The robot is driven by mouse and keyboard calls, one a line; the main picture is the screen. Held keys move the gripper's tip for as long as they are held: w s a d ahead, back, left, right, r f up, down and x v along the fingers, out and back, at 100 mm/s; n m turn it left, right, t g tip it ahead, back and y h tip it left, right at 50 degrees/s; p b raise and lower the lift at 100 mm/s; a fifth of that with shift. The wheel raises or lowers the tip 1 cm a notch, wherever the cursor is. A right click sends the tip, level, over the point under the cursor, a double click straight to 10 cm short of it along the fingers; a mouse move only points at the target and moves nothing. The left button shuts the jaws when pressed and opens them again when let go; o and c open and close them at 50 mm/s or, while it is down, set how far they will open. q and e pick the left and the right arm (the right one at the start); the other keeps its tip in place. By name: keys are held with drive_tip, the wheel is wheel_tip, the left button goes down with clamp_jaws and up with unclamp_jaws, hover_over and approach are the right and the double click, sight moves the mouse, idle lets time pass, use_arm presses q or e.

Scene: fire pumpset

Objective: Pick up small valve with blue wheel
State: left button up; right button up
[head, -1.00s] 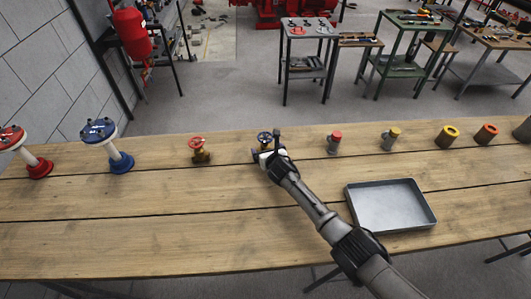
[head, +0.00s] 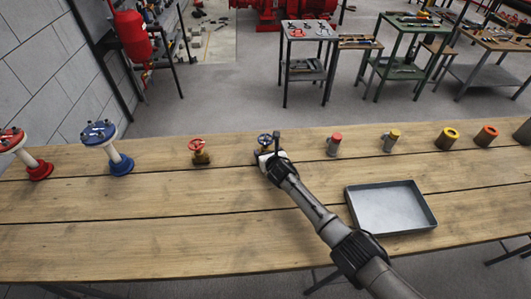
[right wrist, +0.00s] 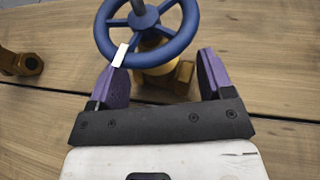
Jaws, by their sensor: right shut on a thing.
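The small valve with the blue wheel (head: 264,138) stands on the wooden table, at the middle of its far side. My right gripper (head: 267,155) is at the valve's near side and partly hides its brass body. In the right wrist view the blue wheel (right wrist: 147,28) is above the brass body (right wrist: 160,75). The left gripper is not in view.
A small valve with a red wheel (head: 197,146) stands to the left, and a blue flanged pipe (head: 115,150) farther left. Several small fittings stand to the right, the nearest a red-topped one (head: 334,143). An empty grey tray (head: 392,227) lies at the front right. The table's front left is clear.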

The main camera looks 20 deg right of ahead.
drive_tip(key=shift+r, duration=0.2)
drive_tip(key=shift+c, duration=0.7)
wheel_tip(320, 180, up, 5)
drive_tip(key=p, duration=0.2)
drive_tip(key=shift+f+p, duration=0.15)
drive_tip(key=shift+p, duration=0.2)
drive_tip(key=s+d+r+p, duration=0.1)
drive_tip(key=s+d, duration=0.1)
drive_tip(key=s+d+r+p, duration=0.1)
drive_tip(key=s+d+r, duration=0.1)
drive_tip(key=s, duration=0.1)
drive_tip(key=s+d+r+p, duration=0.2)
drive_tip(key=d, duration=0.1)
drive_tip(key=shift+s+d+r, duration=0.1)
drive_tip(key=shift+s+r, duration=0.1)
drive_tip(key=shift+s, duration=0.1)
drive_tip(key=shift+s+d+r, duration=0.3)
drive_tip(key=shift+s+d, duration=0.05)
drive_tip(key=shift+s, duration=0.1)
drive_tip(key=b, duration=0.3)
hover_over(268, 144)
drive_tip(key=shift+w+a, duration=0.1)
drive_tip(key=shift+w, duration=0.35)
